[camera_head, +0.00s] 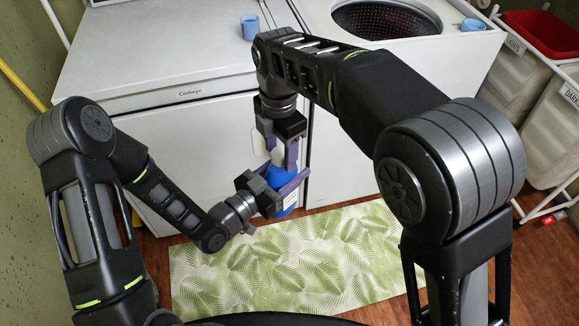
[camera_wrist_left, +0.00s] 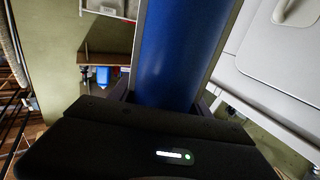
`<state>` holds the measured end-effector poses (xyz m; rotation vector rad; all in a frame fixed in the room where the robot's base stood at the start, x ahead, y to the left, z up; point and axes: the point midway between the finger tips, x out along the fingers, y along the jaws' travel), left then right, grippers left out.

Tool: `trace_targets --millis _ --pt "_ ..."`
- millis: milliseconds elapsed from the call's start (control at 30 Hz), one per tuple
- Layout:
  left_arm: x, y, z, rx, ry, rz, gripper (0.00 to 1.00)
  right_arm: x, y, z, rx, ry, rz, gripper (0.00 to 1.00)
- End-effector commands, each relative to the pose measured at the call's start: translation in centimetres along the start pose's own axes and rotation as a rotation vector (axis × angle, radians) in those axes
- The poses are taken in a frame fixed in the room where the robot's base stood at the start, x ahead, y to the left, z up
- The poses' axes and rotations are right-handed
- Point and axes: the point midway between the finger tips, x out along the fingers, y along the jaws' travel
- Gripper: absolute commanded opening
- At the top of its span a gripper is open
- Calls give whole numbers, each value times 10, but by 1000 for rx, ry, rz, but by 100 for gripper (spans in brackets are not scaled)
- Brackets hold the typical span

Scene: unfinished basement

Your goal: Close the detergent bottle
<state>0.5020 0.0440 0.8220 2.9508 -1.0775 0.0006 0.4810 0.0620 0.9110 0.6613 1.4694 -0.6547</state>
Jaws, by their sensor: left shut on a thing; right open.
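The detergent bottle, a blue body (camera_head: 283,178), is in front of the white appliances in the head view. My left gripper (camera_head: 285,190) is shut on it from the left. In the left wrist view the blue body (camera_wrist_left: 180,50) fills the space between the fingers. My right gripper (camera_head: 278,150) points down just above the bottle, its fingers open. A pale patch beside the right fingers shows, but I cannot tell whether it is part of the bottle. The bottle's top and any cap on it are hidden by the grippers.
A small blue cup (camera_head: 250,30) stands on the left appliance (camera_head: 165,50). Another blue cup (camera_head: 473,25) sits on the washer at the right, beside its open drum (camera_head: 385,18). A leaf-pattern mat (camera_head: 330,260) lies on the floor below. Laundry bins (camera_head: 520,75) stand at the right.

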Motion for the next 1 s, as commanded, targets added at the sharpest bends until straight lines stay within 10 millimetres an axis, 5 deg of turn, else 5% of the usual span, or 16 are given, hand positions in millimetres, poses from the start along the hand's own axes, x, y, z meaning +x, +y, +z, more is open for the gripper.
trace_targets --millis 133,767,1000 --pt "0 0 -1 1 3 0 0 0 0 0 0 0 0 53" --pt "0 0 -1 1 3 0 0 -1 0 0 0 0 0 2" --pt "0 0 -1 1 3 0 0 -1 0 0 3 0 0 0"
